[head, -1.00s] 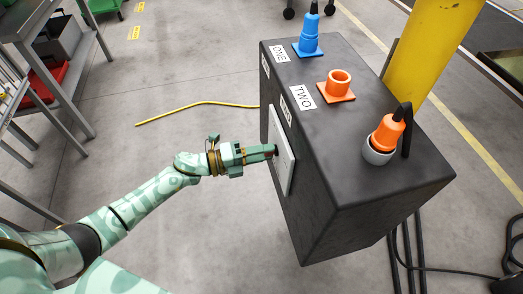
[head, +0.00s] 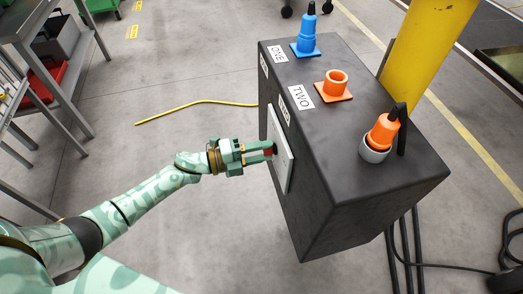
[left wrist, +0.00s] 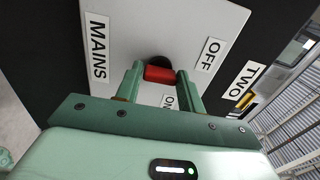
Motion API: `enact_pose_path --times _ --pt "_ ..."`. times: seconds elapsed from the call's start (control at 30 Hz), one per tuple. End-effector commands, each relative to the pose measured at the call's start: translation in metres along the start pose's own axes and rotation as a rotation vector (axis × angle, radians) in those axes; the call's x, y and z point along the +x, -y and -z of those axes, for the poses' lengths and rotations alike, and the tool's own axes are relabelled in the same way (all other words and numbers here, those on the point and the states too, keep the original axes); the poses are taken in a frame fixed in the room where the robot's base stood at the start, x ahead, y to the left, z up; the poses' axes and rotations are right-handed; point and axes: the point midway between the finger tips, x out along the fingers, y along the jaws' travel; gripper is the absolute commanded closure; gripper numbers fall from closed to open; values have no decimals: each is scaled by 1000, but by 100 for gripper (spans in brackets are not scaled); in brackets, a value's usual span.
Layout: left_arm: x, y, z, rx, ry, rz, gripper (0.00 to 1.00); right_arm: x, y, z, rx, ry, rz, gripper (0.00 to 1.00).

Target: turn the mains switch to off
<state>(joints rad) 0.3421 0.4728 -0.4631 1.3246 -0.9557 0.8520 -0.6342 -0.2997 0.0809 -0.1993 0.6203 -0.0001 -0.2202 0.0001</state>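The mains switch has a red handle (left wrist: 159,73) on a black hub, set on a light plate (left wrist: 190,25) marked MAINS, OFF and ON. The handle sits near both labels, and I cannot tell exactly which it points to. In the head view the plate (head: 281,152) is on the side of a black cabinet. My left gripper (head: 272,152) is at the plate, fingers apart. In the left wrist view its fingertips (left wrist: 160,76) stand on either side of the red handle, with slight gaps visible. My right gripper is not in view.
The black cabinet (head: 345,185) carries a blue plug (head: 307,35) by ONE, an empty orange socket (head: 335,84) by TWO, and an orange plug (head: 382,133) in a grey holder. A yellow post (head: 428,50) stands behind. Floor left of the cabinet is mostly clear, with a yellow cable (head: 195,103).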

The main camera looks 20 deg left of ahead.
Motion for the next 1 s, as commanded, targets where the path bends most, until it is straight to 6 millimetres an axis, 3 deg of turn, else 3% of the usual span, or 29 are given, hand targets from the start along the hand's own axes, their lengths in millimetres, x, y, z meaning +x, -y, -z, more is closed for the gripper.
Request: enact_pose_path --times 0.07,0.33,0.47,1.0 --pt "0 0 0 0 1 -1 42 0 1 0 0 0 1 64" --pt "-1 0 0 1 0 0 42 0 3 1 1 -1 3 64" --pt "-10 0 0 0 0 -1 42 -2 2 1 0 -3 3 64" --pt "-140 0 0 0 1 -3 42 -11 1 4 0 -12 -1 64"
